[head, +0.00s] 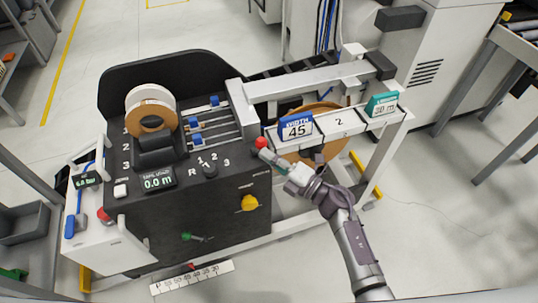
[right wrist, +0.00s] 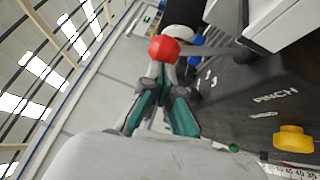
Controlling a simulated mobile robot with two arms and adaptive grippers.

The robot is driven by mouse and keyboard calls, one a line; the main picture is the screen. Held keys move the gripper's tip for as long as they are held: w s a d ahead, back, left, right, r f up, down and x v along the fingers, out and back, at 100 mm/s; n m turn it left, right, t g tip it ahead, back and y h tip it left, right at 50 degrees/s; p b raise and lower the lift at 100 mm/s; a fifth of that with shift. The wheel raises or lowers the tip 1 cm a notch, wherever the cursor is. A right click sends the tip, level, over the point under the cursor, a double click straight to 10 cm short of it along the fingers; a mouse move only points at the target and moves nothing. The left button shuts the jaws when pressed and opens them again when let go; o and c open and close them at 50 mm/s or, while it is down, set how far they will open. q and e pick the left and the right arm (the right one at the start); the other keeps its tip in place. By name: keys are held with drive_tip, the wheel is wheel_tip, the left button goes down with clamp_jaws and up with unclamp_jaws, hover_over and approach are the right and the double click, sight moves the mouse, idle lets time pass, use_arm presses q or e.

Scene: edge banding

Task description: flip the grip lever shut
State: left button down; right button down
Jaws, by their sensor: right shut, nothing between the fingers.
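A lever with a red ball knob (head: 261,143) sticks out at the right top corner of the black machine housing (head: 228,195). In the right wrist view the red knob (right wrist: 163,48) is just beyond my fingertips, and its grey stem (right wrist: 212,51) runs right toward the housing. My right gripper (head: 277,159) is shut and empty, with its tips at or very near the knob; I cannot tell whether they touch. It also shows in the right wrist view (right wrist: 160,75), with teal and grey fingers. My left gripper is not in view.
A yellow knob (head: 249,203) and a green-tipped lever (head: 187,237) sit on the housing's front. A second red knob (head: 103,215) is at the left. Open floor lies right of my arm.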

sight(265, 144)
drive_tip(key=shift+m+g+h, duration=0.7)
drive_tip(key=shift+m+h, duration=0.1)
drive_tip(key=shift+h, duration=0.1)
drive_tip(key=w+r+p, duration=0.1)
drive_tip(key=p, duration=0.2)
drive_tip(key=w+r+p, duration=0.2)
drive_tip(key=p, duration=0.2)
drive_tip(key=shift+a+r, duration=0.2)
drive_tip(key=shift+a, duration=0.2)
drive_tip(key=w+a+g+b, duration=0.1)
drive_tip(key=w+a, duration=0.2)
drive_tip(key=w, duration=0.7)
drive_tip(key=shift+w+a+r+m+h, duration=0.25)
drive_tip(key=shift+w+m+h, duration=0.05)
drive_tip(key=shift+m+h, duration=0.1)
